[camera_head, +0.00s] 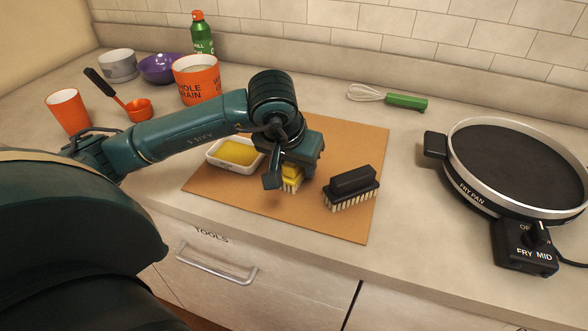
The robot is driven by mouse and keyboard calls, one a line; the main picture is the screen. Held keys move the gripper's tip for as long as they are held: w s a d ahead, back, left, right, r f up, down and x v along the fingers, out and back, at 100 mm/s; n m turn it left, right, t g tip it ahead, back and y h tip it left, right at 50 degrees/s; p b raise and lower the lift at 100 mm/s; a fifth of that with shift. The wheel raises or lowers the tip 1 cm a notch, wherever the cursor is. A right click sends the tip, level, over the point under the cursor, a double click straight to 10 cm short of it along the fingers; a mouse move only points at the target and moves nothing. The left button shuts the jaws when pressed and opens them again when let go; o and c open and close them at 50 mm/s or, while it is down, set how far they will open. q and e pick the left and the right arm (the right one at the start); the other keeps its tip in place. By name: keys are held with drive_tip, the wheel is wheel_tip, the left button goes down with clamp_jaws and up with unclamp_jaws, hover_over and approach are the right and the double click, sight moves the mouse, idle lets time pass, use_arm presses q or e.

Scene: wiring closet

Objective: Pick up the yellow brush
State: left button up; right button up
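The yellow brush (291,178) stands bristles down on the brown board, largely covered by my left gripper. My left gripper (289,181) is right over it, pointing down. One dark finger shows on the near left side of the brush, set apart toward the end of the gripper body, so the gripper looks open. The other finger is hidden, and I cannot tell whether either touches the brush. A black brush (351,187) with pale bristles stands to the right on the same board. My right gripper is not in view.
A white dish with a yellow sponge (238,152) sits left of the gripper on the board (235,198). A frying pan (515,165) is at right, a green-handled whisk (388,97) behind. Cups, bowls and a green bottle (202,33) stand back left.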

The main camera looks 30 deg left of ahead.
use_arm(q)
drive_tip(key=c, duration=0.7)
drive_tip(key=shift+r, duration=0.15)
wheel_tip(320, 180, up, 10)
drive_tip(key=shift+f, duration=0.1)
drive_tip(key=o, duration=0.5)
drive_tip(key=c, duration=0.4)
